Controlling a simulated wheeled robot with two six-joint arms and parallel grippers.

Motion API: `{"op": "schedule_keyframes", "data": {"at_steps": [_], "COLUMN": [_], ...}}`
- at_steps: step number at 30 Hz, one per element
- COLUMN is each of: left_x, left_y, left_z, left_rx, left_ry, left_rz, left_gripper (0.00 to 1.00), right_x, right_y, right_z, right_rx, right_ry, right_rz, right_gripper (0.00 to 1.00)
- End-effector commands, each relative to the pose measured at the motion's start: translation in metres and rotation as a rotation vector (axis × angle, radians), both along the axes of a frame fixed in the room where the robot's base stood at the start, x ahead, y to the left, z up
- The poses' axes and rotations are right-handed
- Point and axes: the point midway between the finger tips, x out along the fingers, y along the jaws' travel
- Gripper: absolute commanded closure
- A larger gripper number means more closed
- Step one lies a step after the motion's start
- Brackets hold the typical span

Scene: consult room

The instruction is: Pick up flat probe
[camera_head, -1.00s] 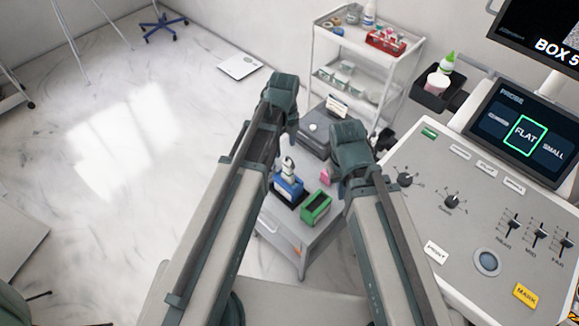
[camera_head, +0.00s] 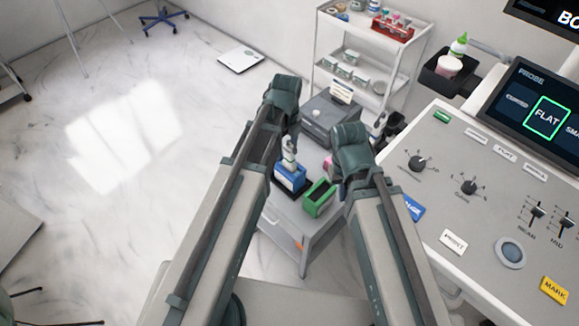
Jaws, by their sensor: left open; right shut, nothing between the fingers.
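A pale probe (camera_head: 289,154) stands upright in a blue holder (camera_head: 290,179) on the small grey cart (camera_head: 287,222). I cannot tell from its shape whether it is the flat one. A green holder (camera_head: 319,199) stands to its right and looks empty. A small pink thing (camera_head: 328,164), partly hidden by my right arm, is behind the green holder. My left gripper (camera_head: 284,100), open, is at the arm's far end, up and left of the probe in the picture. My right gripper (camera_head: 350,148), shut and empty, is right of the pink thing. The fingers are largely hidden.
The console (camera_head: 465,215) with knobs and sliders closes off the right side. Its screen (camera_head: 545,118) highlights FLAT. A grey box (camera_head: 328,118) stands behind the holders. A white shelf trolley (camera_head: 362,47) is at the back. The floor at left is open.

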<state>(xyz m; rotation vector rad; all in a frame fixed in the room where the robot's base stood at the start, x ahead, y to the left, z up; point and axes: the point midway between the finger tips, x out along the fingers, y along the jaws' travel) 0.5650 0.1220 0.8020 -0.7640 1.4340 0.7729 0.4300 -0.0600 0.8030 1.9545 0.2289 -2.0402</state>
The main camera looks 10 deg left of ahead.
Motion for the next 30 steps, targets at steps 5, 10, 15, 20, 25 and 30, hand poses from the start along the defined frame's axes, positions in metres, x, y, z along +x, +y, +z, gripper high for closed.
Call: {"op": "schedule_keyframes", "data": {"at_steps": [5,10,15,20,25,30], "left_x": [0.000,0.001,0.003,0.002,0.002,0.002], "left_y": [-0.001,-0.004,-0.011,-0.010,-0.009,-0.009], "left_z": [-0.002,-0.016,-0.038,-0.052,-0.051,-0.051], "left_rx": [0.000,0.000,0.000,0.000,0.000,0.000], "left_ry": [0.000,0.000,0.000,0.000,0.000,0.000], "left_rz": [0.000,-0.001,-0.001,0.000,0.000,0.000], "left_gripper": [0.34,0.34,0.34,0.34,0.34,0.47], "right_x": [0.000,0.000,0.000,0.000,0.000,0.000], "right_y": [0.000,0.000,0.000,0.000,0.000,0.000], "right_z": [-0.002,-0.016,-0.038,-0.052,-0.051,-0.051], "right_rx": [0.000,0.000,0.000,0.000,0.000,0.000], "right_ry": [0.000,0.000,0.000,0.000,0.000,0.000], "right_rz": [0.000,0.000,0.000,0.001,0.001,0.001], "right_gripper": [1.00,1.00,1.00,1.00,1.00,1.00]}}
